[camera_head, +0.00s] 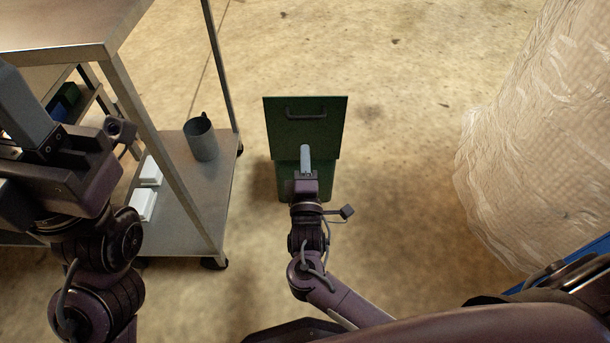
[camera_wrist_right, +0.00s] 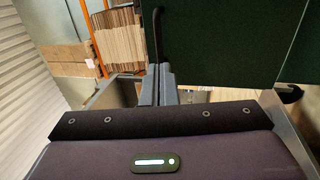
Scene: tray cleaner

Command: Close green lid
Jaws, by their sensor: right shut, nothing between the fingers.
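The green lid (camera_head: 305,135) stands raised and open above the green bin (camera_head: 288,184), with a bar handle (camera_head: 306,113) near its upper edge. My right gripper (camera_head: 305,150) is shut and empty, in front of the lid's lower part in the head view and hiding some of the bin. In the right wrist view the shut fingers (camera_wrist_right: 160,84) are beside the dark green panel of the lid (camera_wrist_right: 215,40). I cannot tell whether they touch it. My left gripper (camera_head: 22,105) is at the left edge over the cart; its fingertips are not clear.
A metal cart (camera_head: 205,225) stands left of the bin, with a grey mug (camera_head: 201,138) and white boxes (camera_head: 146,190) on its lower shelf. A plastic-wrapped load (camera_head: 540,150) stands at the right. The floor between bin and load is clear.

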